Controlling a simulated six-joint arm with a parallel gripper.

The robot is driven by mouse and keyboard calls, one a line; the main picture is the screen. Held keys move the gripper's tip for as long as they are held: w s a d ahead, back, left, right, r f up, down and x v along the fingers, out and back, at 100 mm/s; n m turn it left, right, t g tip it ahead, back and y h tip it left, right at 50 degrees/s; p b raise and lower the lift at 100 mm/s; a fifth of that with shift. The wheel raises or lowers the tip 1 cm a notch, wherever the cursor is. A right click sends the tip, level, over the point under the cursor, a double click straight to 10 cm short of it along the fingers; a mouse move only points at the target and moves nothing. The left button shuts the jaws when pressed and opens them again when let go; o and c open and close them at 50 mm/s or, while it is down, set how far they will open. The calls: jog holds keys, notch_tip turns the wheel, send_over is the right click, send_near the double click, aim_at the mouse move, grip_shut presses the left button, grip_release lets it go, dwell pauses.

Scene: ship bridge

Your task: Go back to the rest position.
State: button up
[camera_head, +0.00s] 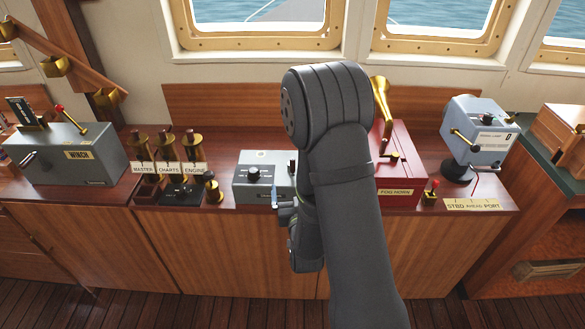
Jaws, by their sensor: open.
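My arm reaches up through the middle of the view and bends back down behind its own links. My gripper (284,204) is partly in view left of the arm, in front of the console's front edge. It is open, and I see nothing held in it. Most of it is hidden by my arm. A grey box with a black knob (262,178) stands on the console just behind it. A red fog horn box (398,180) with a brass horn (382,105) stands to the right, partly hidden by my arm.
The wooden console (245,250) runs across the view. A grey winch box (70,150) is at left, beside brass-topped keys (167,150) labelled master, charts and engine. A grey tilted unit (482,130) and a port/starboard plate (472,204) are at right. The floor (130,308) in front is clear.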

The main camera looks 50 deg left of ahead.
dwell(0.4)
jog(key=v, duration=1)
jog(key=shift+c, duration=0.4)
